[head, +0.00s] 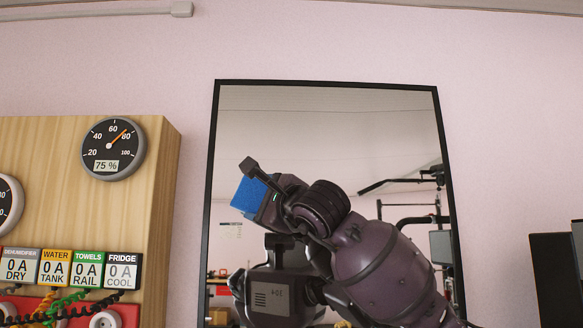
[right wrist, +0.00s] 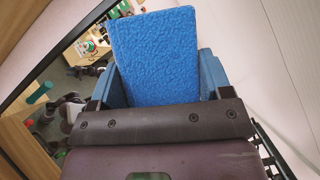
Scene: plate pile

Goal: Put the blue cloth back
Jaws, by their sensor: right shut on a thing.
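The blue cloth (head: 247,196) is a flat, rough-textured blue pad held up in front of the mirror (head: 310,120) in the head view. My right gripper (head: 255,186) is shut on it. In the right wrist view the cloth (right wrist: 153,52) stands out between the two blue-sided fingers (right wrist: 158,82). I cannot tell whether the cloth touches the mirror glass. The lower part of the cloth is hidden by the gripper. My left gripper is not in view.
A wooden panel (head: 160,200) with a round gauge (head: 113,148), labelled tags (head: 88,270) and coiled cords is at left. A dark box (head: 555,275) stands at lower right. The black-framed mirror reflects the room; the pink wall (head: 510,130) beside it is bare.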

